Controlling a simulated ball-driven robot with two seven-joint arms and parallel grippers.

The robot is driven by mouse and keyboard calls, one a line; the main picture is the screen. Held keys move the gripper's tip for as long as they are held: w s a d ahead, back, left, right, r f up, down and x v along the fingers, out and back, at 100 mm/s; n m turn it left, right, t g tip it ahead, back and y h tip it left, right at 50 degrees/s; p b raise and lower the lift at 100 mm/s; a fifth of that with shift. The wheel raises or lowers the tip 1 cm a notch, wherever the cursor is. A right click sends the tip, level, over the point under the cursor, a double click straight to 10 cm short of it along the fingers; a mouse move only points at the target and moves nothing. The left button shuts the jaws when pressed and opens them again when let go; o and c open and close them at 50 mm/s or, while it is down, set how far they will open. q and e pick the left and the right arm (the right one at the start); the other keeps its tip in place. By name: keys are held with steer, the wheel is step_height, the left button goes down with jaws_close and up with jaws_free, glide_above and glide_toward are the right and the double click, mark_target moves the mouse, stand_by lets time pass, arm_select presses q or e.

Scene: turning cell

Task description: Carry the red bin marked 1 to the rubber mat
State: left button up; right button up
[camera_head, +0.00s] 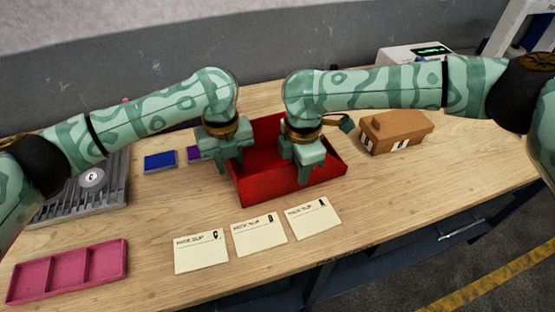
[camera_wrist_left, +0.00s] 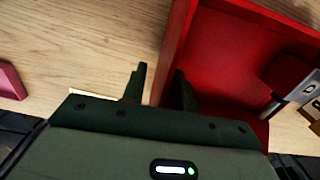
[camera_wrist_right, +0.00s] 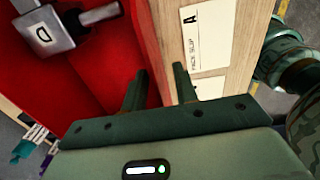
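The red bin (camera_head: 262,188) stands on the wooden table in the middle of the head view. Its number does not show. My left gripper (camera_head: 232,165) is at the bin's left side; in the left wrist view its fingers (camera_wrist_left: 160,90) are apart, either side of the bin's wall (camera_wrist_left: 172,50). My right gripper (camera_head: 311,178) is at the front wall, towards the right; in the right wrist view its fingers (camera_wrist_right: 160,88) are apart near the wall's rim. Whether the fingers touch the walls cannot be told. A metal block marked D (camera_wrist_right: 42,32) lies inside the bin. I cannot identify a rubber mat.
Several paper slips (camera_head: 258,232) lie in front of the bin. A pink tray (camera_head: 70,272) is at front left, a grey slotted plate (camera_head: 112,192) at left. A blue block (camera_head: 160,161) is behind left; a brown box (camera_head: 396,133) stands right. Bare table lies front right.

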arm_select(q)
steer(key=shift+w+f, duration=0.1)
steer(key=shift+w, duration=0.05)
jaws_close()
arm_select(e)
steer(key=shift+w+f, duration=0.1)
steer(key=shift+w, duration=0.05)
jaws_close()
